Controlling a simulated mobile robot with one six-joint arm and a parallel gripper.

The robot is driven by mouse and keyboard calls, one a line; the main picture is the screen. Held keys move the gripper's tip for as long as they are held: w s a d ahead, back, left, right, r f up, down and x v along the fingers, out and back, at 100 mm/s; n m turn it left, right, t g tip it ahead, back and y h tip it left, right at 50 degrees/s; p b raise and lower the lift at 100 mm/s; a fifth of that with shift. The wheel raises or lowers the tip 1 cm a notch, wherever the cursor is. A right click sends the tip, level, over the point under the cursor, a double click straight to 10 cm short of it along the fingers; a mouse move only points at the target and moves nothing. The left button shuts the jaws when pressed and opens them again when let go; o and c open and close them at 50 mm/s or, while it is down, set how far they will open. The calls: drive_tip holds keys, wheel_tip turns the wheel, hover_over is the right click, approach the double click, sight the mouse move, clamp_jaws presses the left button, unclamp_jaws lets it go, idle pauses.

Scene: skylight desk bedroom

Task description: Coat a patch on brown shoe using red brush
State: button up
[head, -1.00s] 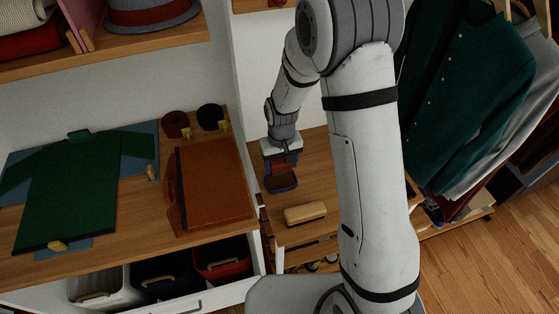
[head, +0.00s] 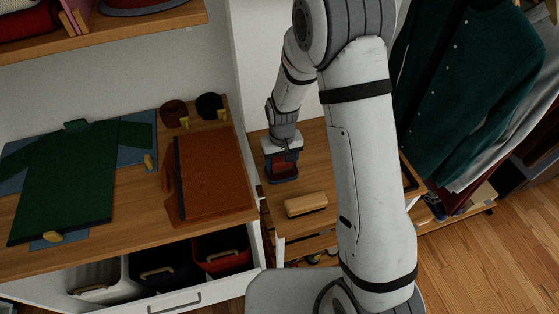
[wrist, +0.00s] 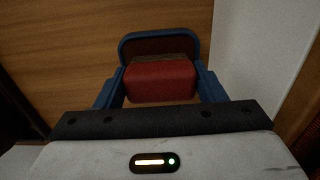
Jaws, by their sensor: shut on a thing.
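My gripper (head: 283,163) points down over the wooden bench top and is shut on the red brush. The brush's red block (wrist: 160,82) sits between the two blue fingers in the wrist view, with a brownish strip along its far edge. A dark blue-rimmed, shallow thing with a dark red inside (wrist: 160,43) lies just beyond the brush; it also shows under my gripper in the head view (head: 283,179). I cannot tell whether the brush touches it. I cannot make out the brown shoe clearly in either view.
A tan block (head: 306,204) lies on the bench top (head: 262,140), near its front edge. To the left, a desk holds a green garment (head: 65,190), an orange-brown folder-like thing (head: 215,175) and two dark rolls. Clothes (head: 475,90) hang at the right.

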sight(282, 160)
drive_tip(key=shift+f+b, duration=0.6)
idle(1.7)
drive_tip(key=shift+r+p, duration=2.15)
drive_tip(key=shift+r, duration=1.45)
drive_tip(key=shift+d, duration=0.1)
